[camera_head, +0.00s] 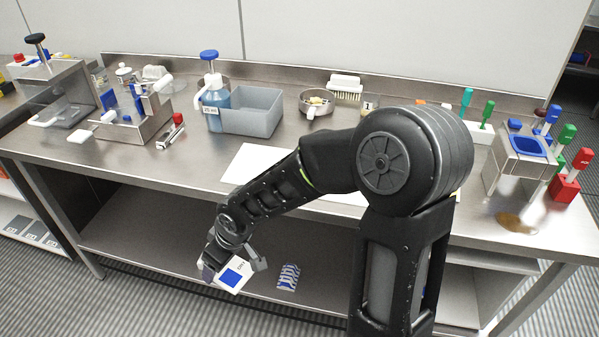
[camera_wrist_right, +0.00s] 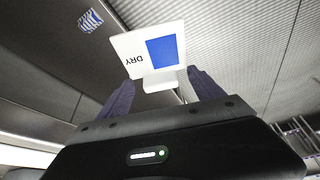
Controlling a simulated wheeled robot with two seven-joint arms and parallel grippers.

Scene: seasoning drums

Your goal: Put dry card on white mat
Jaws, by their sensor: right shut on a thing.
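The dry card (camera_head: 233,274) is white with a blue square, and it also shows in the right wrist view with the word DRY on it (camera_wrist_right: 128,47). My right gripper (camera_head: 234,262) is shut on it, in front of the bench's front edge and lower than the bench top. In the right wrist view my right gripper's fingers (camera_wrist_right: 165,88) stand on either side of the card's white base. The white mat (camera_head: 252,163) lies flat on the bench top, partly hidden behind my right arm. My left gripper is not in view.
A blue-and-white striped item (camera_head: 288,277) lies on the lower shelf. A metal holder (camera_head: 519,160) and a red block (camera_head: 564,188) are at right. The visible mat is bare.

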